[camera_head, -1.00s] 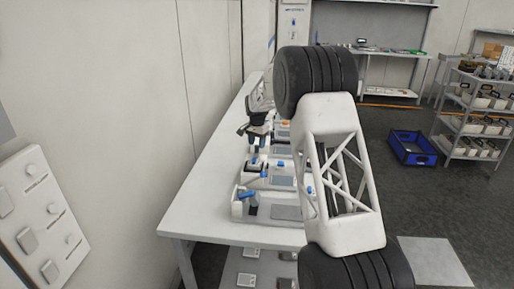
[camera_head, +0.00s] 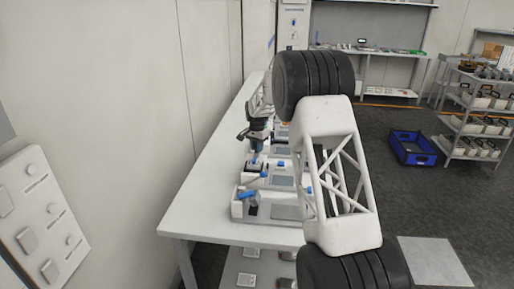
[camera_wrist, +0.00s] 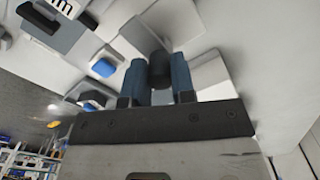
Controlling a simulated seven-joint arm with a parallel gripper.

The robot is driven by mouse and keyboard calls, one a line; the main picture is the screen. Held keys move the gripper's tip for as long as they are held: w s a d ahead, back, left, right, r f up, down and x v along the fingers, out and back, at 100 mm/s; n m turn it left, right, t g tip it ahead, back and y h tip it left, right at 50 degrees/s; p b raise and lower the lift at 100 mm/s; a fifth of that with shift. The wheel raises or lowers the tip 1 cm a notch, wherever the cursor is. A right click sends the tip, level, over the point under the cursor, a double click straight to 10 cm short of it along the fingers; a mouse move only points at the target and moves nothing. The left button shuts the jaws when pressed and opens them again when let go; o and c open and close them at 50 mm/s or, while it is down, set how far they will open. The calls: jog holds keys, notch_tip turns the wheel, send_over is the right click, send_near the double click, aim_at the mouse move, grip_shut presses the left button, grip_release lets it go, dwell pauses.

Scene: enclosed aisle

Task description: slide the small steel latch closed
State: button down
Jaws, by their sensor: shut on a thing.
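My gripper (camera_head: 256,156) is over the row of devices on the white bench in the head view. In the wrist view its two blue fingers (camera_wrist: 160,78) close around a dark round knob (camera_wrist: 159,66). The knob stands on a pale grey block among white and grey device parts. I cannot make out a small steel latch by its look in either view; whether the knob is part of it I cannot tell. The fingers hide part of what lies beneath them.
The white bench (camera_head: 205,190) runs along the left wall and carries several devices with blue handles, the nearest being a white device (camera_head: 240,207). A blue crate (camera_head: 412,148) sits on the floor beside a shelf rack (camera_head: 465,118) at right. A wall panel (camera_head: 38,215) is at lower left.

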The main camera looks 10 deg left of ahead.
aim_at(256, 155)
jog(key=shift+s, duration=1.4)
jog(key=c, duration=0.9)
grip_release()
jog(key=shift+c, duration=0.2)
notch_tip(256, 155, up, 8)
jog(key=shift+f, duration=0.1)
